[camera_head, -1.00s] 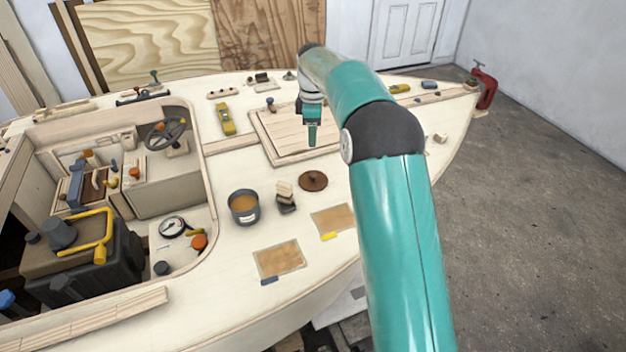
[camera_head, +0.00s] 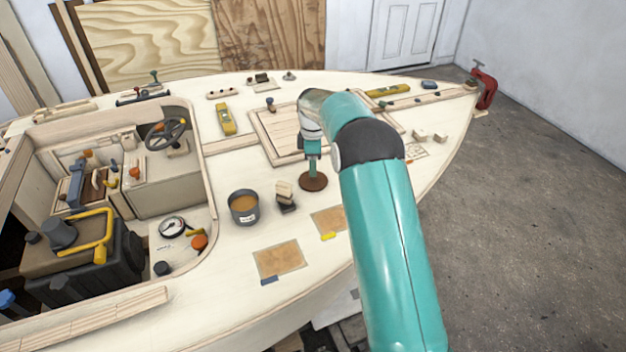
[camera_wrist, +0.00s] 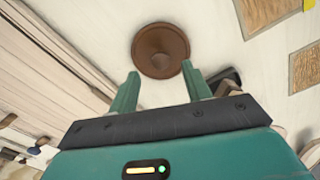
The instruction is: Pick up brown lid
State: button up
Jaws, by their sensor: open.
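The brown lid (camera_head: 313,182) is a round disc lying flat on the pale deck, right of the grey can. In the wrist view the lid (camera_wrist: 160,50) shows at the top centre, with a small raised knob in its middle. My gripper (camera_head: 313,172) is over the lid, pointing down. In the wrist view its two teal fingers (camera_wrist: 160,84) are spread apart with nothing between them, and the lid lies beyond the tips. They look apart from the lid; the exact height is hard to tell.
A grey can (camera_head: 243,207) of brown liquid and a stacked block (camera_head: 285,195) stand left of the lid. Sandpaper sheets (camera_head: 279,259) lie in front. A raised wooden hatch (camera_head: 272,133) is behind. The open cockpit (camera_head: 185,205) is at left. Bare deck surrounds the lid's right side.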

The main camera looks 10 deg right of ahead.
notch_tip(320, 180, down, 4)
jog(key=shift+s+r, duration=0.1)
jog(key=c, duration=1.1)
jog(key=shift+o, duration=0.2)
jog(key=shift+r, duration=0.25)
grip_shut()
